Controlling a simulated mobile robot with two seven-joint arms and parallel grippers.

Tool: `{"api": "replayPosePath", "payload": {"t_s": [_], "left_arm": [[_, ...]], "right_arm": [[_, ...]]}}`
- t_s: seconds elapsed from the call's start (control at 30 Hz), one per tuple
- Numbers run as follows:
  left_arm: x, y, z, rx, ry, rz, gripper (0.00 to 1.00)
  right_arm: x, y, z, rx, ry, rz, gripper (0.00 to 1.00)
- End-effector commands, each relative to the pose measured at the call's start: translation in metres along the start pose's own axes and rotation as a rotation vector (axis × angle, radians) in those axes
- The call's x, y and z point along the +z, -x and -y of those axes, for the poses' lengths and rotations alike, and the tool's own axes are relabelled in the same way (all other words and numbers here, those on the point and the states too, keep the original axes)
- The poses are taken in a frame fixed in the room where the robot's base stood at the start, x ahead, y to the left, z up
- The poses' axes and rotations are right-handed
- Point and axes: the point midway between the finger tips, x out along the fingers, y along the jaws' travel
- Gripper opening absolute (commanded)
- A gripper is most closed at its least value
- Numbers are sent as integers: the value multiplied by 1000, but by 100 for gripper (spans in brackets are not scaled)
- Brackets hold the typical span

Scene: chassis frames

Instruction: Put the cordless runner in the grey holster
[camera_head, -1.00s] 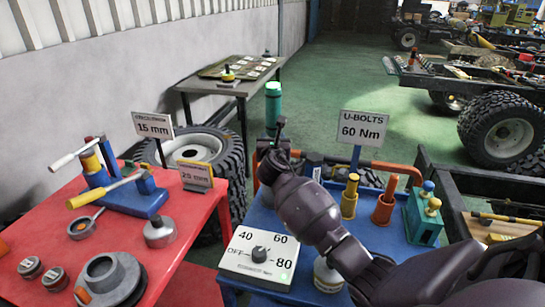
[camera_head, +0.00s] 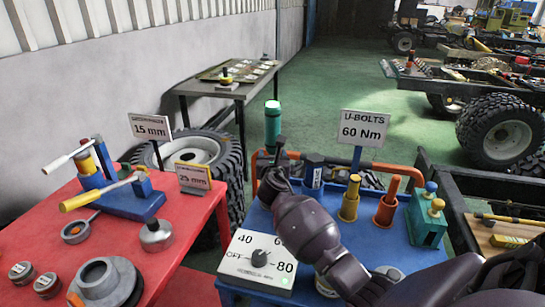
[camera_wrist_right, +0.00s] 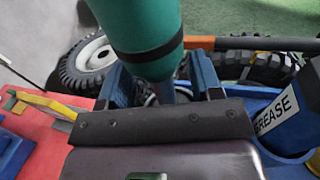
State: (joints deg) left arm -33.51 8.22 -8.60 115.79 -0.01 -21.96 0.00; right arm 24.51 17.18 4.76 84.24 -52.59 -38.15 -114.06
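The cordless runner (camera_head: 272,122), a teal-green cylinder with a dark band, stands upright at the far edge of the blue table. My right gripper (camera_head: 276,157) is shut on its lower part, partly hidden by my wrist. In the right wrist view the runner's green body (camera_wrist_right: 147,35) rises above my right gripper's blue fingers (camera_wrist_right: 165,82), with a narrower grey part between them. I cannot pick out the grey holster for sure; my right arm hides part of the table. My left gripper is not in view.
An orange rail (camera_head: 400,170) runs behind. The red table (camera_head: 190,228) is at left.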

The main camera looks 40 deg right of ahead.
Motion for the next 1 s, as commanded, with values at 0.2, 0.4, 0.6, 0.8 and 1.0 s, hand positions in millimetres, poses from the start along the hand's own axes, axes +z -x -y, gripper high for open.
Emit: {"api": "replayPosePath", "payload": {"t_s": [0.2, 0.4, 0.6, 0.8, 1.0], "left_arm": [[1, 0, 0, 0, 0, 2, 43], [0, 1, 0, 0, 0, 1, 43], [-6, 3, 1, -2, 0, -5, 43], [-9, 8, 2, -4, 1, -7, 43], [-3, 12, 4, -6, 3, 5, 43]], "right_arm": [[0, 0, 0, 0, 0, 0, 73], [3, 0, 0, 0, -1, 1, 73], [5, 23, 0, 1, -1, 1, 73], [5, 63, 0, 1, -2, 1, 73], [4, 97, 0, 1, -2, 1, 73]]}}
